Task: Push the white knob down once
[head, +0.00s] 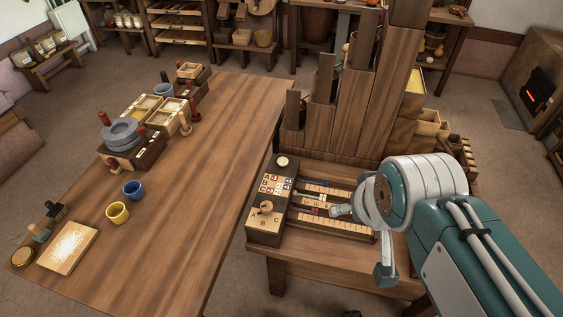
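A small round cream-white knob (282,162) sits at the far end of a dark wooden control box (265,229). Nearer on the same box are a grid of lettered tiles (275,185) and a pale round knob (266,207) above the letters A, B and C. Sliders with small handles (308,196) run in slots to the right of the box. My gripper (341,211) is over the right part of the slotted panel, nearer the camera and right of the white knob, apart from it. My own wrist hides much of the gripper; its opening does not show clearly.
Tall wooden pipes or boxes (352,100) stand just behind the panel. A long table (205,160) to the left bears a quern (122,134), blue (133,190) and yellow (117,212) cups, and a floury board (68,247). Its right side is clear.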

